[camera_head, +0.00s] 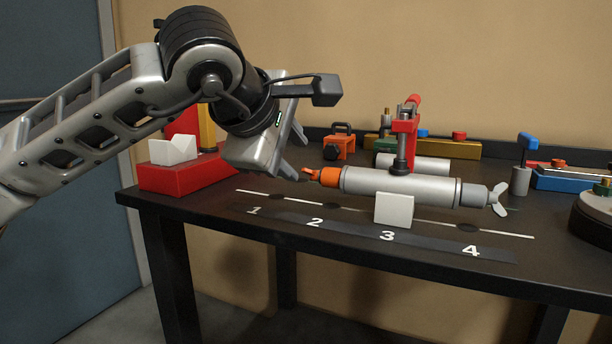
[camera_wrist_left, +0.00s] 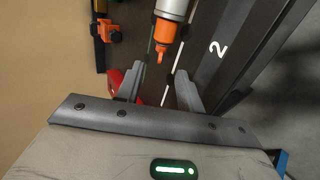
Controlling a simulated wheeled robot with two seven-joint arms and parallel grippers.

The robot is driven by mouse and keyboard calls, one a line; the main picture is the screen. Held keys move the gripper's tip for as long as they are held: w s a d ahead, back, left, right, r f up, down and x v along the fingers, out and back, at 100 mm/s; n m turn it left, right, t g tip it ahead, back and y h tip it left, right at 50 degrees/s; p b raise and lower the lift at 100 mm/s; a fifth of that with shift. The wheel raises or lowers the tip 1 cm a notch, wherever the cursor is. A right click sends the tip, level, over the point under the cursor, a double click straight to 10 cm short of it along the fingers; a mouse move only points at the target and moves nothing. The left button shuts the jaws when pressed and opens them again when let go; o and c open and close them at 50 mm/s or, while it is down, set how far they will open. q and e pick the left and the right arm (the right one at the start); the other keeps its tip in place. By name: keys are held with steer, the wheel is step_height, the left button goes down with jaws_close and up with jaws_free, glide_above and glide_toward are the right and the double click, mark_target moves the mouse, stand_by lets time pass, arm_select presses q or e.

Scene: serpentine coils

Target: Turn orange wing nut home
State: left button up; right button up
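A grey-white cylinder (camera_head: 400,187) lies level above the dark bench, with an orange cap (camera_head: 329,177) on its left end. The small orange wing nut (camera_head: 311,174) sticks out from that cap. The cap (camera_wrist_left: 165,32) and the wing nut (camera_wrist_left: 160,53) also show in the left wrist view, seen nearly edge-on. My left gripper (camera_head: 296,153) is just left of the wing nut. In the left wrist view its two fingers (camera_wrist_left: 160,88) are spread, with nothing between them, and the nut lies ahead of the gap. My right gripper is not in view.
A red clamp (camera_head: 405,125) presses on the cylinder from above, and a white block (camera_head: 394,210) stands at its front. A grey wing nut (camera_head: 498,200) sits at the right end. The numbered front strip (camera_head: 350,228) is clear.

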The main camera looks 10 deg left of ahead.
mark_target(306, 169)
arm_select(q)
steer(key=x, duration=0.7)
steer(key=shift+b, duration=0.4)
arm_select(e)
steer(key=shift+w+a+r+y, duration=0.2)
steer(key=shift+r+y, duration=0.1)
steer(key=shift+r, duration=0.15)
